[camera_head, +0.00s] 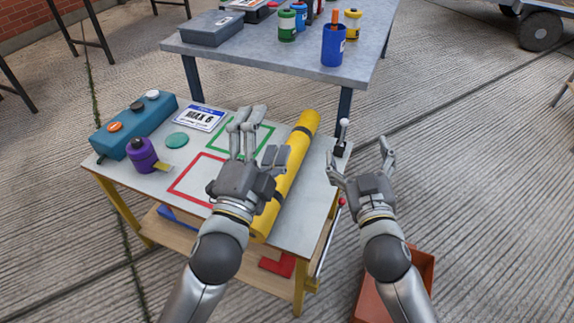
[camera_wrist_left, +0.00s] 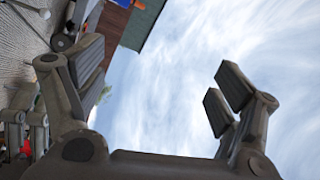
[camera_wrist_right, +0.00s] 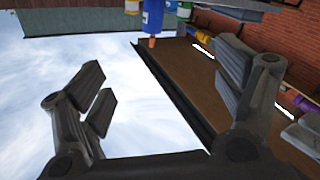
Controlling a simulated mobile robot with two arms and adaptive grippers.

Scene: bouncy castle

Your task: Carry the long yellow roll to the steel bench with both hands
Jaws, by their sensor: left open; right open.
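The long yellow roll (camera_head: 302,142) lies on the near work table (camera_head: 215,152), along its right side, with dark bands around it. My left gripper (camera_head: 259,135) is open and empty over the table, just left of the roll, and hides part of its lower half. I cannot tell whether it touches the roll. My right gripper (camera_head: 357,163) is open and empty to the right of the table's edge, apart from the roll. The steel bench (camera_head: 275,55) stands behind the near table. The wrist views show the left jaws (camera_wrist_left: 160,95) and the right jaws (camera_wrist_right: 165,95) spread with nothing between them.
A teal box with buttons (camera_head: 133,125), a purple tape dispenser (camera_head: 142,155) and a card (camera_head: 200,117) are on the table's left. A small lever (camera_head: 342,138) stands at its right edge. The bench holds a grey case (camera_head: 212,28) and several cans. An orange crate (camera_head: 420,265) is below right.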

